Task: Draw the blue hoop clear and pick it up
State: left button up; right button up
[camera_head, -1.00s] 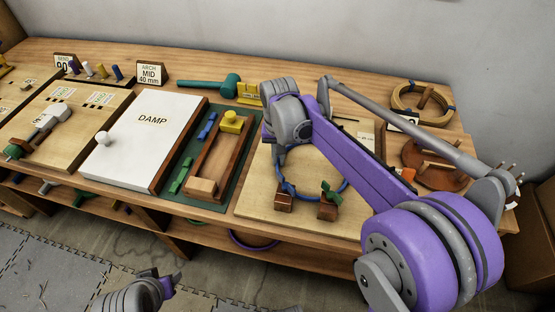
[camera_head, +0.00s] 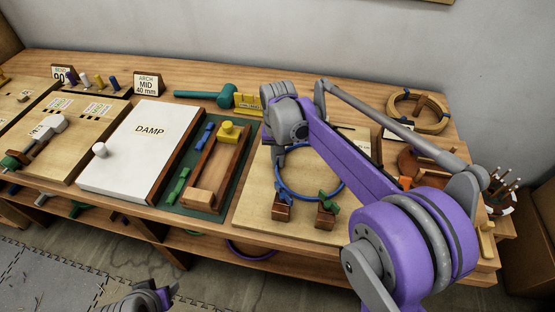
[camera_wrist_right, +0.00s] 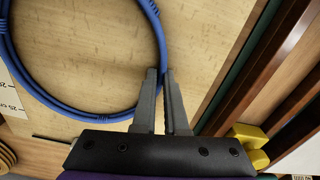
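The blue hoop (camera_head: 341,172) lies over a pale wooden board at the right of the bench, its near side at two brown blocks with a blue clip (camera_head: 283,197) and a green clip (camera_head: 326,203). My right gripper (camera_head: 278,158) is at the hoop's far left side, partly hidden by its own wrist. In the right wrist view its two fingers (camera_wrist_right: 160,75) are close together, with the hoop (camera_wrist_right: 158,38) running between the tips; they look shut on it. My left gripper (camera_head: 160,297) is low at the bottom edge, below the bench front; its fingers are unclear.
Left of the board, a green mat holds a wooden tray (camera_head: 238,165) with a yellow knob. The white DAMP lid (camera_head: 138,155) lies further left. A cane coil (camera_head: 432,124) and a round brown stand (camera_head: 420,165) are at the right. A purple hoop (camera_head: 250,252) is on the shelf below.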

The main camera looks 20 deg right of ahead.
jog(key=o, duration=0.5)
jog(key=shift+r, duration=0.1)
notch_tip(320, 180, up, 11)
jog(key=shift+f+p, duration=0.2)
jog(key=shift+p, duration=0.25)
